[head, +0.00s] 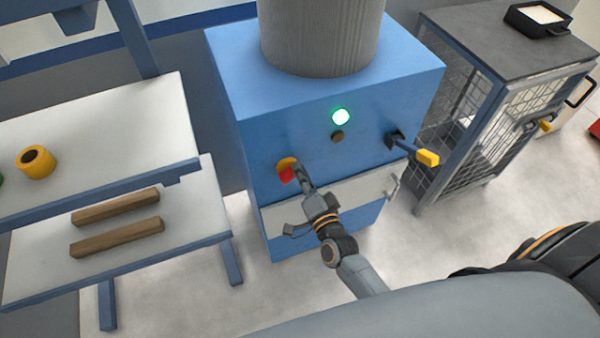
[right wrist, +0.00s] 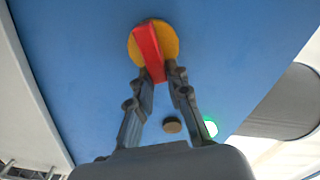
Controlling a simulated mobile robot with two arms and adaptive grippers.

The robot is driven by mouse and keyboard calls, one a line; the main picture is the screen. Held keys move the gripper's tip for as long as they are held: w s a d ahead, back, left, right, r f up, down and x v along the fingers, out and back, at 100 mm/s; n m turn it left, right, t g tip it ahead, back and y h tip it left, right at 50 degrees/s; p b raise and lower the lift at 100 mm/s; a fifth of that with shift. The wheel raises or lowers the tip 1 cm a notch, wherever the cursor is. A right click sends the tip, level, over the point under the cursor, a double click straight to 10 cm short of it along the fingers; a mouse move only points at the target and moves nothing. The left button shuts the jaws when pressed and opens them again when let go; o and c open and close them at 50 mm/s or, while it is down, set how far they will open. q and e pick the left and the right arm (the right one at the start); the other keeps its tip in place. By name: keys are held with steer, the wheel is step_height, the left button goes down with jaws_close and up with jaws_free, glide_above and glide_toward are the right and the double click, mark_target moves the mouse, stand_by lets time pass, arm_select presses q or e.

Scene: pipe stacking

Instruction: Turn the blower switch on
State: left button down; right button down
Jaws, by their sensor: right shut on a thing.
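The blower switch is a red handle (right wrist: 149,49) on a round yellow plate (right wrist: 170,40), on the front of the blue cabinet (head: 350,85). In the head view the red handle (head: 286,175) and yellow plate (head: 285,162) are at the cabinet's left front. My right gripper (head: 300,176) is at the switch and partly covers it. In the right wrist view the fingertips (right wrist: 160,73) are shut on the lower end of the red handle, which is slightly tilted. A green lamp (head: 341,117) glows on the cabinet. My left gripper is not in view.
A dark round knob (head: 337,137) is below the lamp, and a yellow-ended lever (head: 427,157) sticks out on the right. A white drawer front (head: 352,196) lies below. A wire cage (head: 480,120) stands at right, a shelf table (head: 110,140) at left.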

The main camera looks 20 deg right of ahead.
steer(key=m+b, duration=0.1)
steer(key=m, duration=0.1)
steer(key=f+m+b, duration=0.1)
steer(key=m, duration=0.2)
steer(key=shift+d+f+m, duration=0.15)
steer(key=shift+d+m, duration=0.05)
steer(key=shift+m, duration=0.1)
stand_by(0.4)
steer(key=c, duration=1.3)
jaws_free()
steer(key=s, duration=1.2)
steer(key=shift+d, duration=0.2)
